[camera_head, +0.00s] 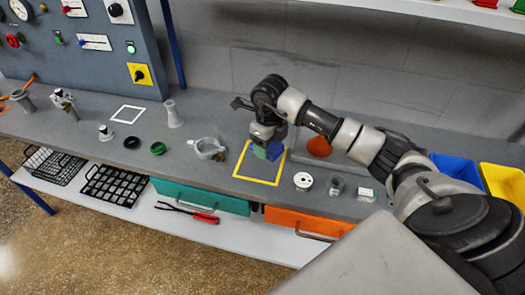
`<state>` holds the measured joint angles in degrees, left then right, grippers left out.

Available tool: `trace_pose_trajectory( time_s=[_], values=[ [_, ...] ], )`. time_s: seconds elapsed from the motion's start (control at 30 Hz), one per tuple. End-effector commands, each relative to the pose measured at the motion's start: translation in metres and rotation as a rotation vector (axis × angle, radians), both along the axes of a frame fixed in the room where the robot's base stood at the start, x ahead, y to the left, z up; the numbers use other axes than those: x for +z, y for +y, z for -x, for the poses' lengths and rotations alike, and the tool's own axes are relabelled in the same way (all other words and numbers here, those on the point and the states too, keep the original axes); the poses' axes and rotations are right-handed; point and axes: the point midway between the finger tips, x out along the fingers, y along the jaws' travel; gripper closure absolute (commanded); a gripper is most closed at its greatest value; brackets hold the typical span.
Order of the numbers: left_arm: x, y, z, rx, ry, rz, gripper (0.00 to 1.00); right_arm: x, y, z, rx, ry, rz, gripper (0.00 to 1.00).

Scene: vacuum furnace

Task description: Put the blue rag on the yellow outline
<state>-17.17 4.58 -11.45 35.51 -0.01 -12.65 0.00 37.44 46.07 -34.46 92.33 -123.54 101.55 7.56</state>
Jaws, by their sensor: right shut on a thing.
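The yellow outline (237,175) is a square marked on the grey bench top, near the middle of the view. The blue rag (273,152) is small and bunched, with a greenish part on its front. My right gripper (266,139) points down over the right part of the outline and is shut on the rag. The rag is at or just above the bench inside the outline; I cannot tell whether it touches the surface. The fingertips are partly hidden by the rag. My left gripper is out of view.
A clamp ring (208,149) lies left of the outline. A white spool (303,181) and small jars stand to the right. An orange-red object (319,146) is behind my right arm. Blue (457,168) and yellow (503,181) bins stand far right.

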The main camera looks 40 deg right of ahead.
Motion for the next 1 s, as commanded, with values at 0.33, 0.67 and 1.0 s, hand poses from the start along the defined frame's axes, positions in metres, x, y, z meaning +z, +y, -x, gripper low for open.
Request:
trace_pose_trajectory(
  time_s=[0.33, 0.67, 1.0],
  values=[
    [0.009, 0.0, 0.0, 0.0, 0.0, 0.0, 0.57, -0.024, 0.012, -0.01, 0.0, 0.004, 0.0, 0.6],
    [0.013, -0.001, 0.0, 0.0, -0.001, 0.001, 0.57, -0.05, 0.011, -0.01, 0.0, -0.002, 0.002, 0.6],
    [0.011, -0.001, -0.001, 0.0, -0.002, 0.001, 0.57, -0.052, 0.011, -0.01, 0.001, -0.001, 0.001, 0.19]
  ],
)
